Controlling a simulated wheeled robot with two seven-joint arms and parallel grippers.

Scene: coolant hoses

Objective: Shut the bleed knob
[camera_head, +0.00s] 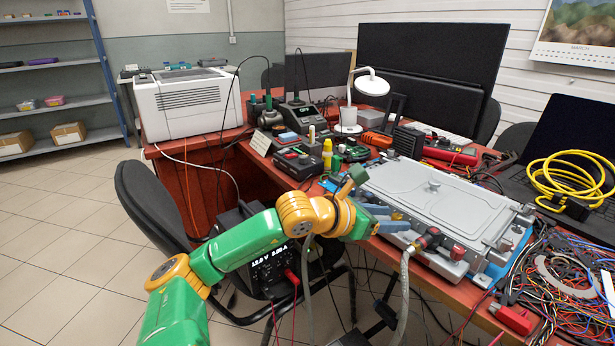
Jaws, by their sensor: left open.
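A grey metal battery-like case (480,212) lies on the red table at the right. A small round grey knob (434,187) stands on its lid; I cannot tell for certain whether it is the bleed knob. Red and dark hose fittings (430,239) sit at the case's near side, with a pale hose (404,290) hanging from them past the table edge. My left gripper (397,219) is open, its blue-grey fingers pointing right at the near left side of the case, just left of the fittings. Nothing shows between the fingers. My right gripper is not in view.
Tangled cables (575,275) and a coiled yellow hose (570,180) lie at the right. A yellow bottle (327,154), soldering gear and a white lamp (371,84) stand behind my left arm. A black chair (160,205) is at the left.

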